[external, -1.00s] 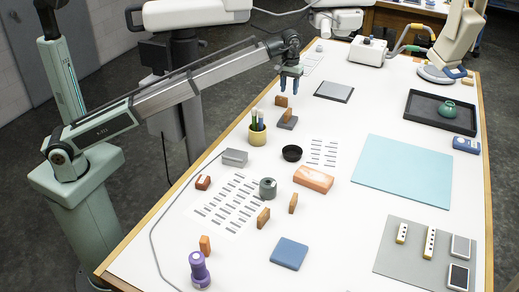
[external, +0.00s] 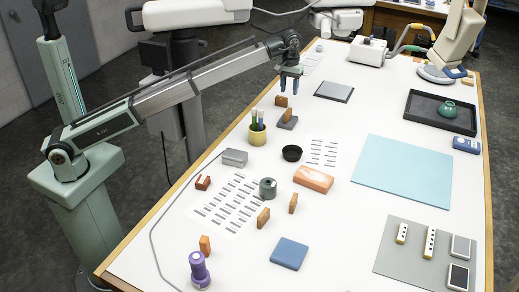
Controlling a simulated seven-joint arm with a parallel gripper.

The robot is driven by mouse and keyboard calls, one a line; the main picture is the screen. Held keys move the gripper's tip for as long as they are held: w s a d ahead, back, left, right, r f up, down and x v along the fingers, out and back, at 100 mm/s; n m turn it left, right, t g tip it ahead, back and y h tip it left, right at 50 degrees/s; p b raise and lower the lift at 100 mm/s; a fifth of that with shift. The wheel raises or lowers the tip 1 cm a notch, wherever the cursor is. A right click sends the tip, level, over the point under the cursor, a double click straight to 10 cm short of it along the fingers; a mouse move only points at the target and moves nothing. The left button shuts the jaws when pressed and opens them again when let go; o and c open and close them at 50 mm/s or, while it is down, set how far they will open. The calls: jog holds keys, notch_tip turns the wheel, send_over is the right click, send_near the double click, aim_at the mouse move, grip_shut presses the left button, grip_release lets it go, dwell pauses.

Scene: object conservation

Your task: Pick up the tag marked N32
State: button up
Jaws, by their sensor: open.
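Several small orange-brown upright tags stand on the white table; no marking on them is legible, so I cannot tell which is N32. One tag (external: 281,101) stands just below my gripper, and another (external: 288,115) stands at a grey block close by. Others are the reddish one (external: 203,183) at left, two near the middle (external: 263,218) and (external: 293,204), and one (external: 205,245) near the front. My gripper (external: 289,91) is open and empty, fingers pointing down, above the far left part of the table. Its height over the nearest tag is hard to judge.
A yellow-brown pot with brushes (external: 257,134), a black bowl (external: 292,153), an orange brick (external: 313,179), a grey cylinder (external: 267,188) and a purple torch-like object (external: 199,270) stand around the tags. A dark flat plate (external: 333,92) lies right of my gripper. The light blue mat (external: 403,174) is bare.

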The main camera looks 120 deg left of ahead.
dwell(0.6)
jog(key=n+y, duration=0.1)
jog(key=y, duration=0.1)
send_over(294, 197)
jog(key=d, duration=0.2)
jog(key=f, duration=0.4)
jog(key=a+f, duration=0.1)
jog(key=f, duration=0.4)
jog(key=a+f, duration=0.1)
jog(key=f, duration=0.3)
jog(key=shift+f, duration=0.15)
grip_shut()
